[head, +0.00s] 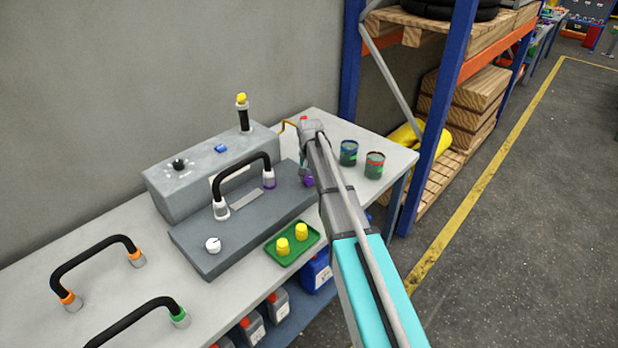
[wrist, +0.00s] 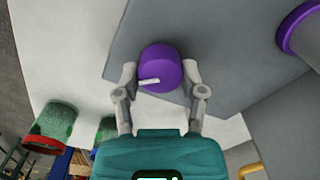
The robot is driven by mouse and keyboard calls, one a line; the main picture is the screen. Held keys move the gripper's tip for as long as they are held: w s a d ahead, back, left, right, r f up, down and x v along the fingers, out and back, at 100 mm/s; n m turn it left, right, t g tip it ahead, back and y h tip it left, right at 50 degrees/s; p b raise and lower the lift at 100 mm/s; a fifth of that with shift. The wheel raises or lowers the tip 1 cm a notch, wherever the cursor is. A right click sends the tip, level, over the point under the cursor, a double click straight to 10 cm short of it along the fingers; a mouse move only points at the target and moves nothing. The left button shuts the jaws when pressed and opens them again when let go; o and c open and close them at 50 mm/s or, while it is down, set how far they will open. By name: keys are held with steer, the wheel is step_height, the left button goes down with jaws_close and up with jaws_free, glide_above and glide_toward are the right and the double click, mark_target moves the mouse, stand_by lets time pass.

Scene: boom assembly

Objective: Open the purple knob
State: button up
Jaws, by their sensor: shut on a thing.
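The purple knob (wrist: 160,66) sits near the corner of the dark grey base plate in the wrist view, with a white pointer mark on its face. In the head view only part of the purple knob (head: 308,181) shows beside my arm. My gripper (wrist: 160,80) is shut on the purple knob, one finger on each side of it. In the head view my arm hides the fingers. A black hose (head: 243,172) arches over the base plate (head: 213,262), with a purple collar (head: 268,179) at its right end.
A white knob (head: 213,244) is on the plate's left end. A green tray (head: 292,255) with yellow pieces lies in front. Two cans, one blue-banded (head: 348,153) and one red-rimmed (head: 374,165), stand right of my arm. A grey control box (head: 185,195) stands behind.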

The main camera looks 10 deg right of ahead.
steer(key=n, duration=0.4)
steer(key=shift+a+n, duration=0.1)
steer(key=shift+n, duration=1.7)
steer(key=o, duration=1.2)
steer(key=shift+c, duration=0.2)
steer(key=shift+m, duration=0.3)
